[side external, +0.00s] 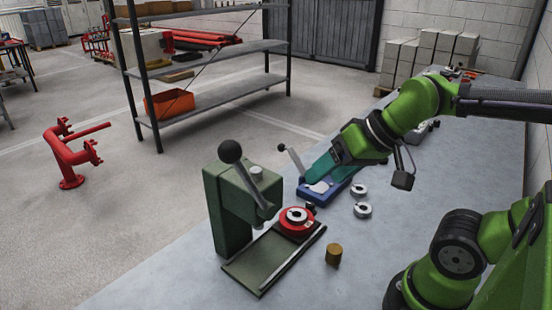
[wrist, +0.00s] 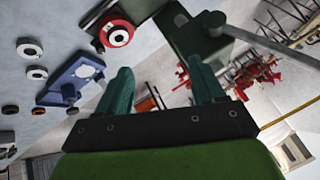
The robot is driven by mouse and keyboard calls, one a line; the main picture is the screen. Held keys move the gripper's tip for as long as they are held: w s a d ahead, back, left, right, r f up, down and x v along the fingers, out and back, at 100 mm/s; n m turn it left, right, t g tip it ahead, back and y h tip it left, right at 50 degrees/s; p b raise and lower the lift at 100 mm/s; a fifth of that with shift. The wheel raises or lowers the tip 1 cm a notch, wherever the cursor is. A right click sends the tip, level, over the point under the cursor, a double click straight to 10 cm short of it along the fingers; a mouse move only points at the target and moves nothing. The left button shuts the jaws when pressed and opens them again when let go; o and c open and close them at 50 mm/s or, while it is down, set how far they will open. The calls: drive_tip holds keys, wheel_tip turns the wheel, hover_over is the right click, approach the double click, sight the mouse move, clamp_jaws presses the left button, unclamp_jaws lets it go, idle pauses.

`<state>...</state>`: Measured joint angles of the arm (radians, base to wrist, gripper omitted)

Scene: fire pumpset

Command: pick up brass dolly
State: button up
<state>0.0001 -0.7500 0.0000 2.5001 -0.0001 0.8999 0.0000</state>
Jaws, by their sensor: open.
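The brass dolly (side external: 333,254) is a small brown-gold cylinder. It stands upright on the grey bench in front of the green press, near the right corner of the press's base plate. I cannot make it out in the wrist view. My gripper (side external: 316,172) is open and empty, with teal fingers spread apart in the wrist view (wrist: 160,70). In the side view it hangs over or beside the blue fixture, behind and above the dolly and well apart from it.
The green lever press (side external: 228,215) stands left of the dolly, with a red ring fixture (side external: 294,224) on its base. A blue fixture (side external: 345,186) with a lever and two loose metal rings (side external: 362,211) lie farther back. The bench right of the dolly is clear.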

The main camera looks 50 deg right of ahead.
drive_tip(key=shift+d, duration=0.1)
drive_tip(key=m+g+y, duration=0.1)
drive_tip(key=m+g, duration=0.5)
drive_tip(key=g, duration=0.3)
hover_over(335, 248)
drive_tip(key=w+d, duration=0.4)
drive_tip(key=d, duration=0.1)
wheel_tip(335, 248, down, 10)
drive_tip(key=r, duration=0.1)
drive_tip(key=shift+m+g+y, duration=0.3)
drive_tip(key=shift+m+g, duration=0.1)
drive_tip(key=x, duration=1.6)
drive_tip(key=shift+s+a+f, duration=0.15)
drive_tip(key=shift+s+a, duration=0.05)
drive_tip(key=shift+s, duration=0.1)
clamp_jaws()
